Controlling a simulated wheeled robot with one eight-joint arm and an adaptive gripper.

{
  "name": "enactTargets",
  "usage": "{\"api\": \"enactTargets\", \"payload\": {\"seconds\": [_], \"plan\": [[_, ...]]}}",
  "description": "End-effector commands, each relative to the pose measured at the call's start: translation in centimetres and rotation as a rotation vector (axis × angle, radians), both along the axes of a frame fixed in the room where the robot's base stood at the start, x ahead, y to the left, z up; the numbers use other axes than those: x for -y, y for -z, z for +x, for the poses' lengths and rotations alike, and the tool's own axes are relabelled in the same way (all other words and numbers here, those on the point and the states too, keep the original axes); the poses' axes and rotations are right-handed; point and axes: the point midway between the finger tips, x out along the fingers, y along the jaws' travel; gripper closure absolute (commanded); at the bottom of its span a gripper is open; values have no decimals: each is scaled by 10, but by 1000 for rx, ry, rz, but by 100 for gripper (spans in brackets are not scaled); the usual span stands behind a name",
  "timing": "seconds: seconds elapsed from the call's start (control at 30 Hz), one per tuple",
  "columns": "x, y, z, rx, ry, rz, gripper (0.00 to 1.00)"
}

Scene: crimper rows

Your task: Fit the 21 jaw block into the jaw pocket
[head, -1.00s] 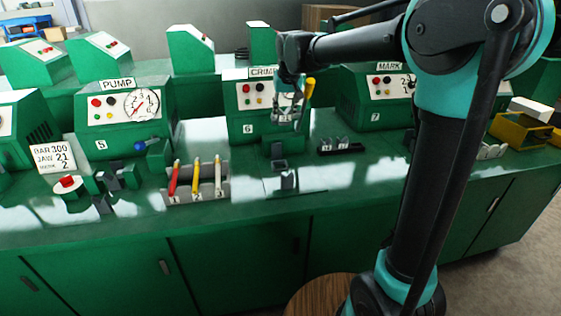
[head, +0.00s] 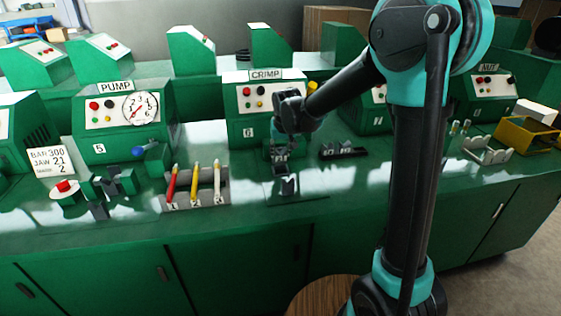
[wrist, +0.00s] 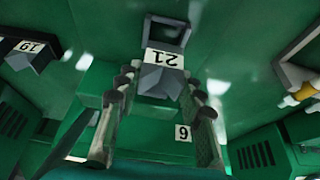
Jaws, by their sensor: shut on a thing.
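The 21 jaw block (wrist: 160,80) is grey with a white label reading 21. It sits between the two fingers of my gripper (wrist: 163,90), which are shut on it. In the head view my gripper (head: 281,148) is low in front of the CRIMP machine (head: 262,104), and the block's pale label (head: 280,154) shows just under it. A dark grey frame (wrist: 184,36), which looks like the jaw pocket, lies right beside the block's labelled end in the wrist view. I cannot tell whether the block is inside it or above it.
A dark rack (head: 342,151) with other jaw blocks stands to the right; one block labelled 19 (wrist: 30,52) shows in the wrist view. A holder with red, yellow and white sticks (head: 196,190) is to the left. A sign (head: 51,161) reads JAW 21.

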Motion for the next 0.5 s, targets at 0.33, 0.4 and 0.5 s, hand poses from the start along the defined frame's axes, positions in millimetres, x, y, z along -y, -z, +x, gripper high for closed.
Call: {"api": "enactTargets", "payload": {"seconds": [0.33, 0.4, 0.5], "plan": [[0, 36, 0, 0, 0, 0, 100], [0, 41, 0, 0, 0, 0, 100], [0, 43, 0, 0, 0, 0, 100]]}}
